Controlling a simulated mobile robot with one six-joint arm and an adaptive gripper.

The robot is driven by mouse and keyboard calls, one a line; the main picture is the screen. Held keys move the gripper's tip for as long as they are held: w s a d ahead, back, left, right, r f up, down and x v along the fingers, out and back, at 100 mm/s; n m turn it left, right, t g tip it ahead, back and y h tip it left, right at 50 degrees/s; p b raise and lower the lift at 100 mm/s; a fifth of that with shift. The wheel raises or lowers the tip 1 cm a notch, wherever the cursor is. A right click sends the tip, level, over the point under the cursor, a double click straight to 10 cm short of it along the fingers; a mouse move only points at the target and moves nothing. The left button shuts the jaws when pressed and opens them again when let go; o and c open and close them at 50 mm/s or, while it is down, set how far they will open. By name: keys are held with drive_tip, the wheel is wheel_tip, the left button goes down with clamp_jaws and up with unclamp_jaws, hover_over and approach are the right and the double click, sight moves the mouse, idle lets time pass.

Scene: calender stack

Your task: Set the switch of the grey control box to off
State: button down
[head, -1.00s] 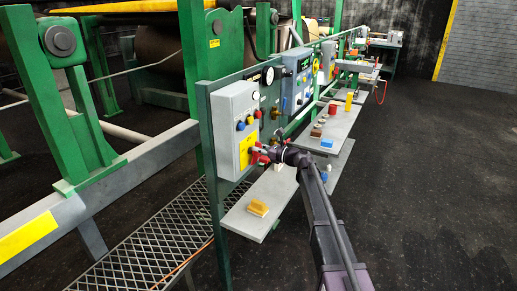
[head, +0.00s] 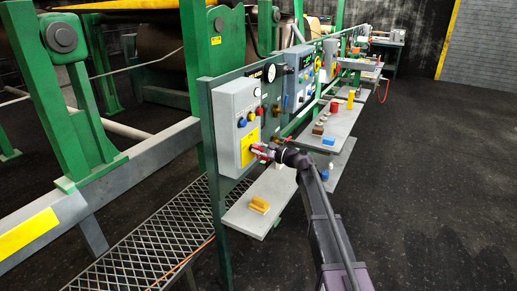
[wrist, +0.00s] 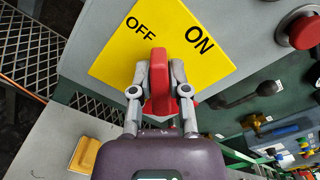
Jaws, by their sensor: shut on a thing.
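The grey control box (head: 222,100) is mounted on the green frame at mid-left in the head view; its face fills the top of the wrist view (wrist: 255,25). On it is a yellow plate (wrist: 112,58) printed OFF and ON. The red switch handle (wrist: 158,62) stands in front of the plate, its upper end between the two words, nearer OFF in the picture. My gripper (wrist: 159,78) is shut on the handle, one finger on each side. In the head view my gripper (head: 263,151) is at the box's lower right. The switch's base is partly hidden by my fingers.
A red push button (wrist: 304,30) and a black lever (wrist: 250,94) are to the right in the wrist view. A grey shelf (head: 240,220) with a yellow block (head: 260,204) lies below the box. Other panels and shelves continue behind. The dark floor at right is clear.

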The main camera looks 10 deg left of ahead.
drive_tip(key=n, duration=0.3)
drive_tip(key=f+n, duration=0.1)
drive_tip(key=shift+s+a+n+b, duration=0.1)
drive_tip(key=shift+s+n+b, duration=0.15)
drive_tip(key=shift+n+b, duration=0.15)
drive_tip(key=n, duration=0.4)
drive_tip(key=shift+f+b, duration=0.4)
drive_tip(key=shift+s, duration=0.1)
drive_tip(key=c, duration=0.6)
unclamp_jaws()
drive_tip(key=v, duration=1.2)
